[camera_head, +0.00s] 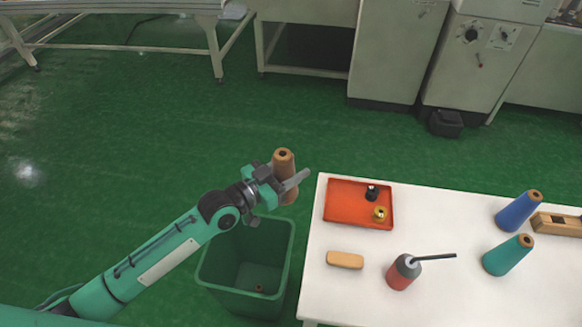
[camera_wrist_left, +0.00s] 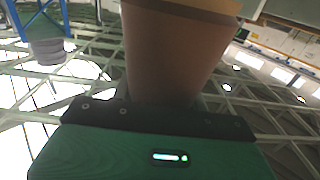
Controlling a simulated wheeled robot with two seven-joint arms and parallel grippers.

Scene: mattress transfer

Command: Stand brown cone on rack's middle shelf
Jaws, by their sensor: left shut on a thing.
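In the left wrist view the brown cone (camera_wrist_left: 175,50) fills the upper middle, rising from the gripper. No rack shows in the head view. A blue frame (camera_wrist_left: 65,20) stands at the upper left of the left wrist view; I cannot tell whether it is the rack. My right gripper is out of view.
A green bin (camera_head: 205,276) stands below my left forearm. The white table (camera_head: 455,300) holds a red tray (camera_head: 345,212), an oil can (camera_head: 401,273), a wooden block (camera_head: 345,260), a blue cone (camera_head: 517,212) and a teal cone (camera_head: 506,256). Green floor behind is open.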

